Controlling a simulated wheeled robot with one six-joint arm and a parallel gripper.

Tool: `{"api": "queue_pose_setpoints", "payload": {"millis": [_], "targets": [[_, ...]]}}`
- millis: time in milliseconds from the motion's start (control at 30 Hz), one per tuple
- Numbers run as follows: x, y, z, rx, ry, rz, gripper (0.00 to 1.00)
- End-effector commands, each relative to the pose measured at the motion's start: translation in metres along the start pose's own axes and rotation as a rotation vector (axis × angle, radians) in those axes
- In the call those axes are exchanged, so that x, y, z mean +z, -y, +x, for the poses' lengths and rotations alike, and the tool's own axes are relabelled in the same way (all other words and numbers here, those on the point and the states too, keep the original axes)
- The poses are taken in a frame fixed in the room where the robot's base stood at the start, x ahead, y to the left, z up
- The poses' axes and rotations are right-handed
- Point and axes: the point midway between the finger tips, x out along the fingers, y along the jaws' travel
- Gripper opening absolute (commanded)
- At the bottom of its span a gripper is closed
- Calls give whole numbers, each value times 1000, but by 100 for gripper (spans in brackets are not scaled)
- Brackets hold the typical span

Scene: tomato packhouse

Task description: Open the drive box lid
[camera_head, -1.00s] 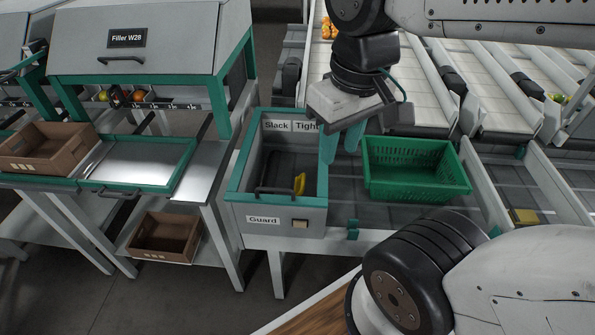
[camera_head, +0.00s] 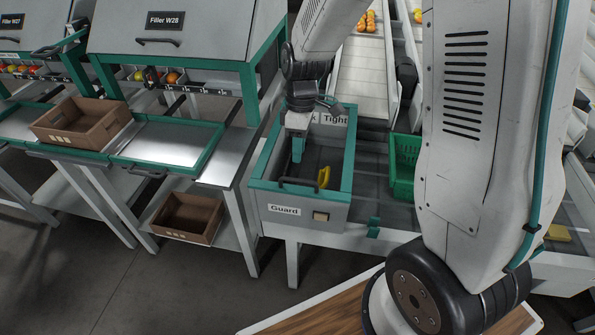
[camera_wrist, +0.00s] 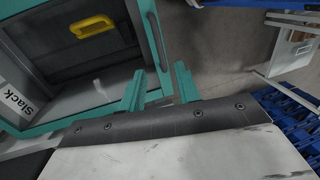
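The drive box (camera_head: 332,214) is a grey box with a green rim, "Slack" and "Tight" labels at the back and a "Guard" label in front. A dark bar handle (camera_head: 299,183) lies along its front edge. Its dark inside shows, with a yellow handle (camera_head: 324,177) in it; I cannot tell whether a clear lid covers it. My gripper (camera_head: 298,157) is over the box's left part, pointing down. In the wrist view, my gripper's green fingers (camera_wrist: 160,85) are apart and empty near the box's green rim (camera_wrist: 154,40). The yellow handle (camera_wrist: 92,26) shows there too.
A green crate (camera_head: 403,170) stands right of the box, partly behind my arm. Left is the Filler W28 bench with a metal tray (camera_head: 165,150) and a brown crate (camera_head: 82,122). Another brown crate (camera_head: 186,218) sits on the lower shelf. The floor in front is open.

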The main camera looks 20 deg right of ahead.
Motion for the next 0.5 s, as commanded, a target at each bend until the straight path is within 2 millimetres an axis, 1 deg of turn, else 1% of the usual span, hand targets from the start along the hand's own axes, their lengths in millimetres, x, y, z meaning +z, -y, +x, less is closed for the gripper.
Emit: {"api": "queue_pose_setpoints", "payload": {"millis": [300, 400, 500], "targets": [[0, 1, 48, -4, 3, -2, 33], [0, 1, 62, -4, 3, -2, 33], [0, 0, 70, -2, 1, -2, 33]]}}
